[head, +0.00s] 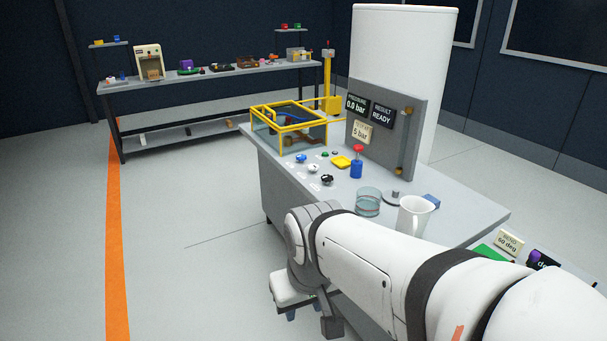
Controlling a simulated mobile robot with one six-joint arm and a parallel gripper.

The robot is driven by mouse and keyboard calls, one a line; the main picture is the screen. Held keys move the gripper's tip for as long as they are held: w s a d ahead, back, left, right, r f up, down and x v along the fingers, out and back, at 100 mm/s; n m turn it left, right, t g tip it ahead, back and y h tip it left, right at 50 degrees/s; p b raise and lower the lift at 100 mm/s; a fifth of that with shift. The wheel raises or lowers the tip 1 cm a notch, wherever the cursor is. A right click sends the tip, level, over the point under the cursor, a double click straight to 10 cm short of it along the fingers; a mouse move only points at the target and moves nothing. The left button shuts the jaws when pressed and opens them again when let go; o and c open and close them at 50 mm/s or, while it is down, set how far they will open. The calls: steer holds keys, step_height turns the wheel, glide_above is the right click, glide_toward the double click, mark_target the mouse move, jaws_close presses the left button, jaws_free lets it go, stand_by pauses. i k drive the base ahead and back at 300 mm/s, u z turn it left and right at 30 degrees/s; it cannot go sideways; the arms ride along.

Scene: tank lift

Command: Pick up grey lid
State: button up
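The grey lid (391,198) is a flat disc with a small dark knob on top. It lies on the grey workbench (455,212), between a clear glass jar (368,203) and a white mug (413,218). The mug stands close in front of it and to its right. My gripper (301,311) hangs low in front of the bench, left of and below the lid in the picture, well apart from it. Its fingers are small and partly hidden, so I cannot tell whether they are open or shut.
Near the lid are a blue block (431,201) and a blue post with a red top (357,163). A yellow-framed clear tank (289,130) stands at the back. The floor to the left is clear.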

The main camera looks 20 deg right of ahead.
mark_target(393, 196)
steer(key=u, duration=0.55)
steer(key=i, duration=2.25)
steer(key=z, duration=3.25)
steer(key=i, duration=1)
